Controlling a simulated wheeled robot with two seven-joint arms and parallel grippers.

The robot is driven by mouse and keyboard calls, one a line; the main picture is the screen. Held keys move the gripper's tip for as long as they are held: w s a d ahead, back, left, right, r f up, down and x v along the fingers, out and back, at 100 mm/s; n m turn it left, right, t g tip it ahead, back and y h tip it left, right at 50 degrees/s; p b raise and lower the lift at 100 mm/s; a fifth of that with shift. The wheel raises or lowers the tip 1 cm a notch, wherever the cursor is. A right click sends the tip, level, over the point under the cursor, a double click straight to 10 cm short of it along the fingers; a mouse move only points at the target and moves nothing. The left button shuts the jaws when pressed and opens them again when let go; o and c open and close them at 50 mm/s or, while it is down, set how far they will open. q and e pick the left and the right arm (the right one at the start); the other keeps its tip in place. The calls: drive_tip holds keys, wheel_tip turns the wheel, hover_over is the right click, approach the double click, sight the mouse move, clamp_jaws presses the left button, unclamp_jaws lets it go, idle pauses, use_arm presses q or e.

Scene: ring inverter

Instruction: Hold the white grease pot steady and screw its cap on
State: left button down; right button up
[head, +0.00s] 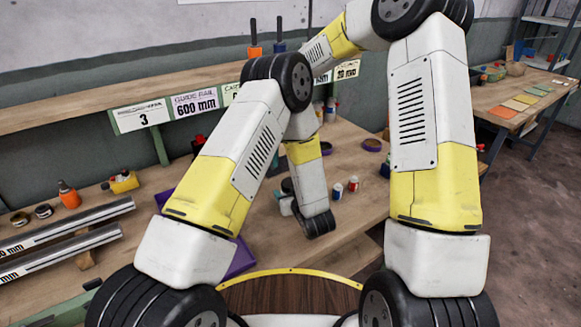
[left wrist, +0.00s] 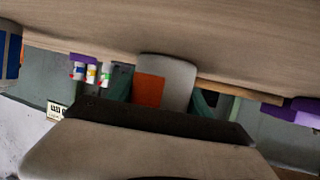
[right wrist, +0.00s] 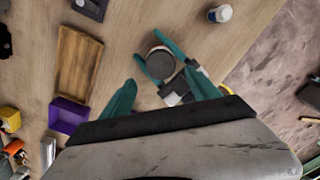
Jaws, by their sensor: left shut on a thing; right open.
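My left gripper (left wrist: 162,98) is shut on the white grease pot (left wrist: 178,75), a pale rounded body with an orange patch, between its teal fingers. In the right wrist view the pot shows from above as a round dark-rimmed top (right wrist: 160,62). I cannot tell whether this top is the cap or the open mouth. In the head view the left gripper (head: 286,206) is low over the bench, left of its wrist. My right gripper (right wrist: 160,95) is open and empty, its teal fingers apart above the pot. My left arm hides it in the head view. I see no separate cap.
Small bottles (head: 353,184) stand on the bench (head: 345,225) to the right of the pot. A purple bin (right wrist: 66,116) and a wooden tray (right wrist: 79,65) lie to the left. Metal rails (head: 70,225) lie at far left. The bench edge and floor are at right.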

sight(290, 182)
drive_tip(key=shift+r+n, duration=0.4)
drive_tip(key=shift+r, duration=0.15)
drive_tip(key=shift+f, duration=4.05)
drive_tip(key=c, duration=1.5)
drive_tip(key=m, duration=0.3)
